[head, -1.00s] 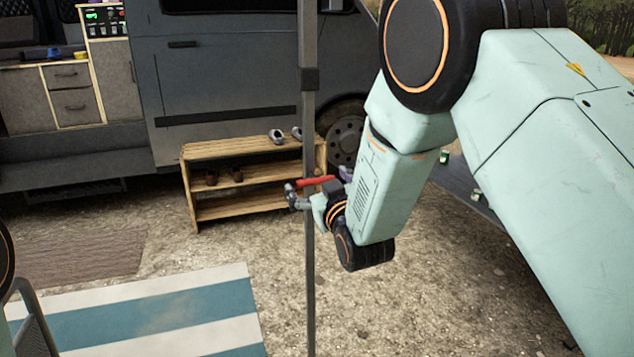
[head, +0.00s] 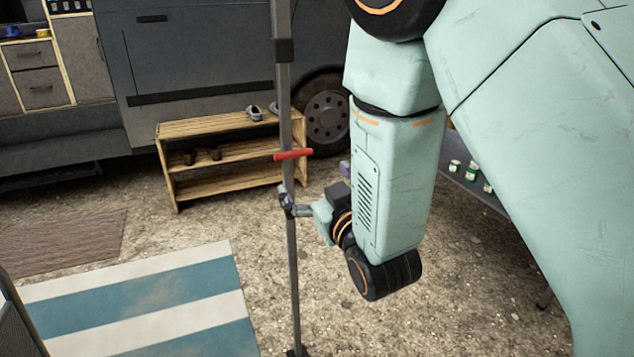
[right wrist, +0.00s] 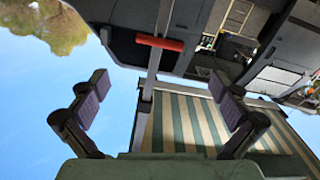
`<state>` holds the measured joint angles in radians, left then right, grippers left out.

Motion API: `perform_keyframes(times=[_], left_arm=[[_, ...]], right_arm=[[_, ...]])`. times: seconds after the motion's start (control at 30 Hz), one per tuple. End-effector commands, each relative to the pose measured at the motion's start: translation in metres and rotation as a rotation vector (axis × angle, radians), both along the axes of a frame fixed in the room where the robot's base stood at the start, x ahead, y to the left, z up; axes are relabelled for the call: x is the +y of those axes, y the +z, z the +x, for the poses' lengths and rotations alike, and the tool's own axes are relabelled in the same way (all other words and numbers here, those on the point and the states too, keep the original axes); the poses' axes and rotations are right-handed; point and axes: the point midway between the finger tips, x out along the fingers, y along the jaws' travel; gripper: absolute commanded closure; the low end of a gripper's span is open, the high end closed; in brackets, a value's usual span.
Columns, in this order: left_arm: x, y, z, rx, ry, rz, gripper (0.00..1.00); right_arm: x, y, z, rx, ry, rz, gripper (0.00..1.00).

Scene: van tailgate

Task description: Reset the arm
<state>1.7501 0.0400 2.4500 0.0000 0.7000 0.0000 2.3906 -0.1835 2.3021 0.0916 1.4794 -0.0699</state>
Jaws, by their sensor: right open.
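My right gripper (head: 288,205) hangs from the mint-green right arm in the head view, in line with a grey upright pole (head: 292,240). In the right wrist view my right gripper (right wrist: 160,105) has its two padded fingers wide apart with nothing between them. A red handle (head: 293,154) sits across the pole above the gripper. The red handle also shows in the right wrist view (right wrist: 160,42), beyond the fingertips and apart from them. My left gripper does not show.
A wooden shoe rack (head: 220,152) holding shoes stands by the grey van (head: 200,60). A blue-and-white striped mat (head: 140,305) and a brown mat (head: 62,242) lie on the gravel. A dark table (head: 475,192) with several small cans stands behind my right arm.

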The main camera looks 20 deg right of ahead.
Motion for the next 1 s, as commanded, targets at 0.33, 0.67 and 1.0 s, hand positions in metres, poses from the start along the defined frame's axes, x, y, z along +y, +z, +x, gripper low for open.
perform_keyframes(times=[0.33, 0.67, 1.0], left_arm=[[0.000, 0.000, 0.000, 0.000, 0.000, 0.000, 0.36], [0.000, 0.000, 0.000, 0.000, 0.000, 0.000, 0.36], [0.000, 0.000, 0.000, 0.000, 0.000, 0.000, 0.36]], right_arm=[[0.000, 0.000, -0.009, -0.001, -0.001, 0.001, 0.00], [0.000, 0.000, -0.007, -0.001, -0.001, 0.001, 0.00], [0.001, 0.000, 0.037, -0.003, -0.001, 0.002, 0.00]])
